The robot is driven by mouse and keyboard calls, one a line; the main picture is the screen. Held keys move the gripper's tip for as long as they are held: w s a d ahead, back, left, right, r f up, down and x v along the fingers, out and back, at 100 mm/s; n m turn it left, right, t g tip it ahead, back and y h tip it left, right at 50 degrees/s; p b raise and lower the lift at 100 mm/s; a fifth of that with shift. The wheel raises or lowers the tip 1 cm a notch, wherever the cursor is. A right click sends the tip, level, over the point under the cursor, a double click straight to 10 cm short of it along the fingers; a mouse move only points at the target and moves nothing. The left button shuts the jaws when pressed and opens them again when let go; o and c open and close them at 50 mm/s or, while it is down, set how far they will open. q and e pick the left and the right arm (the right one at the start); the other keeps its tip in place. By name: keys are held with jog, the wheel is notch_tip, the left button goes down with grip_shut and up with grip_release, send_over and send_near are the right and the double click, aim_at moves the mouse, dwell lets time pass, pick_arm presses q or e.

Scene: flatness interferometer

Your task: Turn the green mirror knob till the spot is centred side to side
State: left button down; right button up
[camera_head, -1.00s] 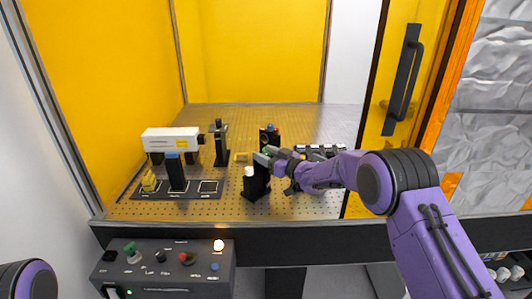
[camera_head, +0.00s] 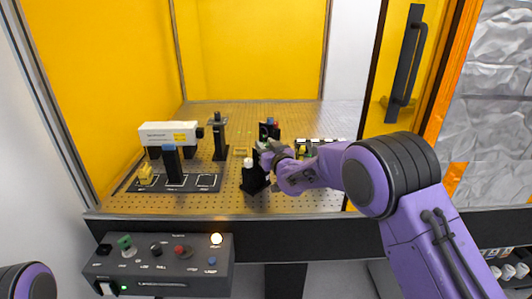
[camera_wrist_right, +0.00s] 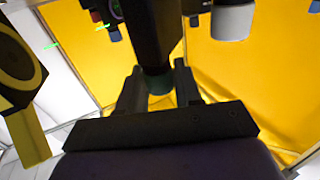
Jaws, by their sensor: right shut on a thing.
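The green mirror knob (camera_wrist_right: 159,84) shows in the right wrist view as a teal-green end below a black mount, between my two fingers. My right gripper (camera_wrist_right: 158,92) is shut on this knob. In the head view my right gripper (camera_head: 266,150) reaches in from the right to the black mirror mount and largely hides the knob. The light spot cannot be made out in either view. My left gripper is out of view.
A white laser box (camera_head: 168,134) and a dark base with posts stand on the perforated table (camera_head: 220,115) at left. A mount with blue and red knobs (camera_head: 270,123) is just behind the gripper. The control box (camera_head: 160,265) sits at the front edge. Yellow panels enclose the table.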

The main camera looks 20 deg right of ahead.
jog(key=shift+m+h, duration=0.4)
jog(key=shift+h, duration=0.2)
jog(key=o, duration=0.9)
jog(key=s+b, duration=0.3)
jog(key=s, duration=0.7)
jog(key=shift+s+d+b, duration=0.1)
jog(key=shift+s+b, duration=0.15)
jog(key=shift+b, duration=0.05)
